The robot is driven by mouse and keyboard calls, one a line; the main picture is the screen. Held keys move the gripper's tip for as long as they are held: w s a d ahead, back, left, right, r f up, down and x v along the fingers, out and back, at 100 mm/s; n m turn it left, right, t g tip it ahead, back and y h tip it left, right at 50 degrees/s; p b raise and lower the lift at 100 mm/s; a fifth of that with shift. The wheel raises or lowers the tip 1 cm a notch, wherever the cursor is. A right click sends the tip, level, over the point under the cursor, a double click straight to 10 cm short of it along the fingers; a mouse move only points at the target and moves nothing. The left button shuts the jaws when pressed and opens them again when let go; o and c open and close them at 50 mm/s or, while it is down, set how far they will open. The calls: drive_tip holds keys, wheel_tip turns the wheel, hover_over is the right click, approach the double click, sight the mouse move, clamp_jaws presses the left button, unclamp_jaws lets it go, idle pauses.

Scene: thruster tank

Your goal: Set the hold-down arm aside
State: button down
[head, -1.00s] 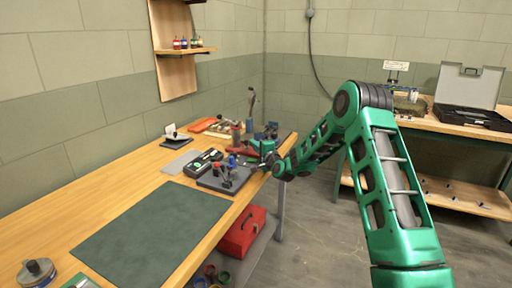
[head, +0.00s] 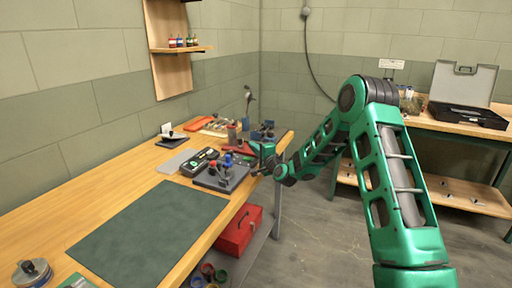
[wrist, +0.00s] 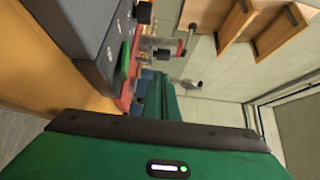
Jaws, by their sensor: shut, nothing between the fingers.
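A dark grey block fixture (head: 215,182) stands near the right edge of the wooden bench. Small upright dark parts with red and blue tips stand on it. I cannot tell which of them is the hold-down arm at this size. My gripper (head: 258,158) is just right of and behind the fixture, at the bench edge, with its fingers small in this view. In the wrist view my gripper (wrist: 166,98) is shut and empty. A dark grey block (wrist: 85,40) fills the upper left there, beside a green part and a red part.
A dark green mat (head: 150,225) covers the front of the bench (head: 60,222). A black-and-green case (head: 199,162) lies just left of the fixture. Tools and bottles crowd the far end. A red toolbox (head: 240,230) sits below the bench. The mat is clear.

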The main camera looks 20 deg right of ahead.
drive_tip(key=s+a, duration=0.4)
drive_tip(key=a, duration=0.1)
drive_tip(key=shift+s, duration=0.2)
